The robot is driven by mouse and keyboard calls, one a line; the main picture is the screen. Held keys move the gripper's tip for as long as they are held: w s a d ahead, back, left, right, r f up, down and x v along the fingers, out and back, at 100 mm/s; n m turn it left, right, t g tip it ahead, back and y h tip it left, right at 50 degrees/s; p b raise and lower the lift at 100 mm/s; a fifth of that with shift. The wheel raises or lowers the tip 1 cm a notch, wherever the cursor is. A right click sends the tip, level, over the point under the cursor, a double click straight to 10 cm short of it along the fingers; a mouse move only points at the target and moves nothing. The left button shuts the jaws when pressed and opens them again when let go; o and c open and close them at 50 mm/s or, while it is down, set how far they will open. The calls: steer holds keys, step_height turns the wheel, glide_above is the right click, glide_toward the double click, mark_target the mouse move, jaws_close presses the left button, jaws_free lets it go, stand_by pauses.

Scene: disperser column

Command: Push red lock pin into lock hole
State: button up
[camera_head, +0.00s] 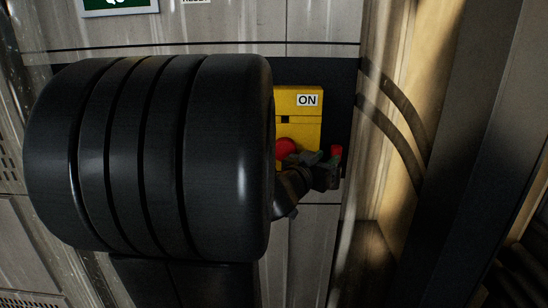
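A yellow box (299,101) with a white "ON" label is on the wall behind my arm. A small dark square opening (285,119) shows on its front. A round red part (286,147) sits low on the box, partly covered by my gripper and arm. A small red cylinder-like piece (337,151) shows at the box's lower right, right beside my gripper. I cannot tell which red part is the lock pin. My gripper (320,163) is in front of the box's lower part, close to both red parts. Its fingers are small and dark, so touch and opening are unclear.
My large black arm link covers the left and middle of the view and the box's left side. Grey metal wall panels (315,25) surround the box. A lit beige side wall (395,95) and a dark upright post (480,150) stand to the right.

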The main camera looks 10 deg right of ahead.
mark_target(334, 152)
steer(key=shift+x, duration=3.6)
steer(key=shift+a, duration=0.1)
steer(key=c, duration=0.6)
